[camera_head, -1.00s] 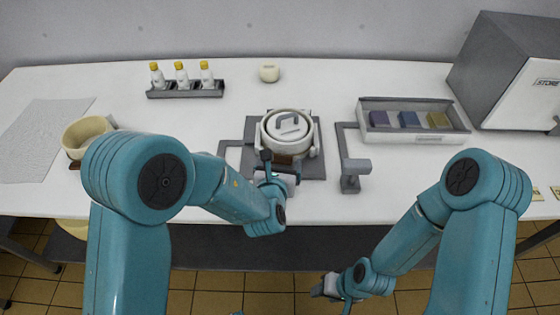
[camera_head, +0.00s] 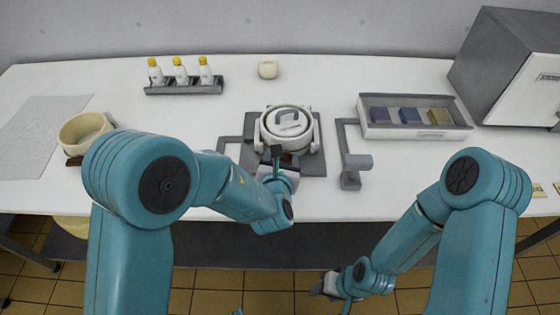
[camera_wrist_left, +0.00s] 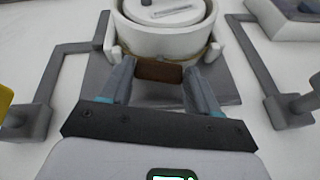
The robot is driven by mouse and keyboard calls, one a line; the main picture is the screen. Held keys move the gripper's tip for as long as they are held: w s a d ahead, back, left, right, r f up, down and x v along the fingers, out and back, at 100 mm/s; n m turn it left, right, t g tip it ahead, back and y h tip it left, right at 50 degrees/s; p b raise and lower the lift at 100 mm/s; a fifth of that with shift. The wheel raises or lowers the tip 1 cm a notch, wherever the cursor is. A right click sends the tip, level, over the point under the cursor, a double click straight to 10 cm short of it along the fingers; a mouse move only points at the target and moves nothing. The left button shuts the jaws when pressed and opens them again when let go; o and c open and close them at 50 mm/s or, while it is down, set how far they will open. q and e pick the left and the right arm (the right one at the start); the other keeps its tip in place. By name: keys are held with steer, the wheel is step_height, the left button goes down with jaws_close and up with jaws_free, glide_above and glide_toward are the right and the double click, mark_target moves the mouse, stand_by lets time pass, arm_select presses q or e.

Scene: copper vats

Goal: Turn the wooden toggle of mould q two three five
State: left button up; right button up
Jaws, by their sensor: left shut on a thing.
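A white round mould (camera_head: 287,130) with a grey-handled lid stands on a dark grey plate (camera_head: 313,164) near the middle of the table. It also shows at the top of the left wrist view (camera_wrist_left: 172,37). A brown wooden toggle (camera_wrist_left: 159,71) sits on the mould's near side. My left gripper (camera_wrist_left: 156,82) is at the mould's near side, its two fingers on either side of the toggle and shut on it. In the head view my left gripper (camera_head: 283,166) partly hides the toggle. My right gripper (camera_head: 328,285) hangs low in front of the table; its fingers are too small to read.
Grey brackets stand on both sides of the mould, the right one with an upright post (camera_head: 352,172). A tray (camera_head: 415,132) with coloured blocks is to the right.

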arm_select(q)
steer(key=shift+d+f+m+y+b, duration=0.1)
steer(key=shift+d+m+y+b, duration=0.05)
steer(key=shift+m+y+b, duration=0.3)
steer(key=shift+d+f+m+y+b, duration=0.1)
steer(key=shift+m+y+b, duration=0.15)
steer(key=shift+m+b, duration=0.25)
steer(key=shift+s+d+m+t+y+b, duration=0.1)
steer(key=shift+m+t+y+b, duration=0.3)
steer(key=shift+m, duration=0.45)
steer(key=o, duration=1.1)
steer(key=shift+c, duration=0.2)
steer(key=shift+r, duration=0.1)
